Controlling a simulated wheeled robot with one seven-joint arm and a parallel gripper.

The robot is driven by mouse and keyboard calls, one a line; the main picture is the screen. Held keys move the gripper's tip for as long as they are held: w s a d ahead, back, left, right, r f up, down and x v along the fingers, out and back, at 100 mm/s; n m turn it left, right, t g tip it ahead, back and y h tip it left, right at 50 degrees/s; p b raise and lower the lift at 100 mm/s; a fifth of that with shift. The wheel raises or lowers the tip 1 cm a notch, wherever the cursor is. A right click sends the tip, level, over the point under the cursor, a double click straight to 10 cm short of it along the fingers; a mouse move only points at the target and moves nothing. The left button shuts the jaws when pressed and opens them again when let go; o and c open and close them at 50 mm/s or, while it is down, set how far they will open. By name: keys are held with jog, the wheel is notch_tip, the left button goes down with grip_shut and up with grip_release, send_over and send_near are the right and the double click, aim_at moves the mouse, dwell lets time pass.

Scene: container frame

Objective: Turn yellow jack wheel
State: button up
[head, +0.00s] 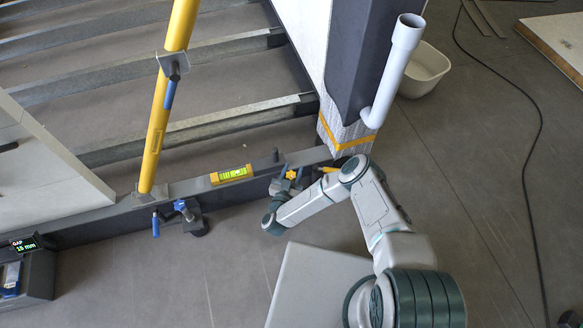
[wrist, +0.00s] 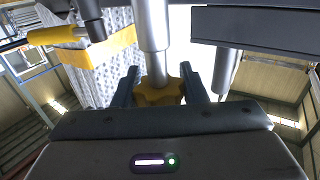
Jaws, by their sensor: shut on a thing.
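The yellow jack wheel (wrist: 160,92) sits on a grey vertical screw (wrist: 152,30) in the wrist view, between the two dark fingers of my gripper (wrist: 160,88). The fingers are shut on it from both sides. In the head view, the yellow wheel (head: 291,174) shows only as a small patch under the dark beam's right end, beside the column foot. My gripper (head: 284,187) is partly hidden there among jack parts and my arm.
A second jack with a blue wheel (head: 181,205) stands left along the beam (head: 205,184). A yellow-green level (head: 232,174) lies on the beam. A display (head: 25,243) reads GAP 18 mm. A yellow diagonal prop (head: 160,115) and white downpipe (head: 392,72) stand nearby.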

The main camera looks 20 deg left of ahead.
jog(key=shift+r+m+h+p, duration=0.2)
jog(key=shift+m+h+p, duration=0.3)
jog(key=shift+h+p, duration=0.4)
jog(key=shift+p, duration=0.3)
jog(key=shift+d+f+m+h+p, duration=0.2)
jog(key=shift+m+h+p, duration=0.1)
jog(key=shift+m+h, duration=0.15)
jog(key=o, duration=1)
jog(key=shift+c, duration=0.2)
